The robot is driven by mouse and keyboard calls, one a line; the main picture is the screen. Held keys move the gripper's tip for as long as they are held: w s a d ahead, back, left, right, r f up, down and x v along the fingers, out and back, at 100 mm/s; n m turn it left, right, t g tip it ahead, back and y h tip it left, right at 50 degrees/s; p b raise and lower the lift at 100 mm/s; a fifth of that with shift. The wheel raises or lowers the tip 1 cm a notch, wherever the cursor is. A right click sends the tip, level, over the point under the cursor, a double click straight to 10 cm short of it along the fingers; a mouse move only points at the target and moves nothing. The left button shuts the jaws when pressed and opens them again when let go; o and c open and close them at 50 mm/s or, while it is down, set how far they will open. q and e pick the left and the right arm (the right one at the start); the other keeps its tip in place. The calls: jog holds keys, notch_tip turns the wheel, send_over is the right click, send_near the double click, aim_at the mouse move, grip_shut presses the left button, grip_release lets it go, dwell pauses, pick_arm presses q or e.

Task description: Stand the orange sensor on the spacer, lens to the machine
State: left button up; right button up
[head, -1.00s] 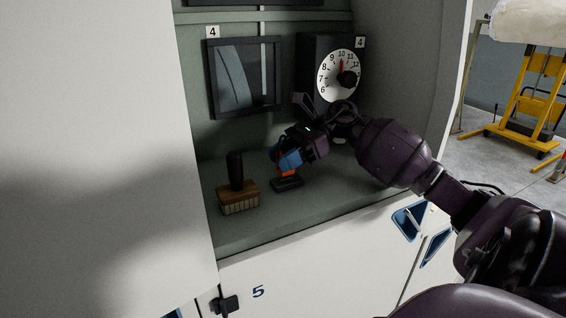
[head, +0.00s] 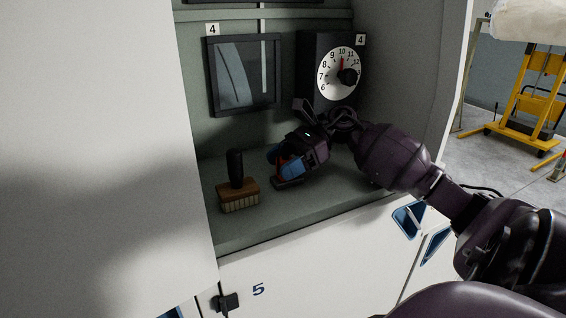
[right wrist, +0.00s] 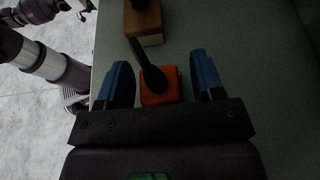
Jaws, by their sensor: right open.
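The orange sensor (right wrist: 157,96) sits between the blue fingers of my right gripper (right wrist: 160,85) in the right wrist view, with a gap at each side. A dark rounded part with a dark strip lies over its far side. In the head view my right gripper (head: 284,164) is low over the shelf, open, its fingers hiding most of the sensor. A dark flat piece shows just beneath; I cannot tell if it is the spacer. The lens cannot be made out.
A wooden brush (head: 239,194) with a black handle stands left of the gripper. A dark-framed panel (head: 245,112) and a dial (head: 340,73) are on the recess's back wall. The shelf (head: 270,228) is clear in front. A white panel (head: 100,120) bounds the left.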

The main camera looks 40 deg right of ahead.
aim_at(291, 157)
jog(key=shift+d+r, duration=0.15)
jog(key=shift+r, duration=0.1)
jog(key=b+v, duration=0.1)
jog(key=v, duration=0.5)
jog(key=shift+d, duration=0.1)
jog(key=shift+s+d+r, duration=0.25)
jog(key=shift+d, duration=0.2)
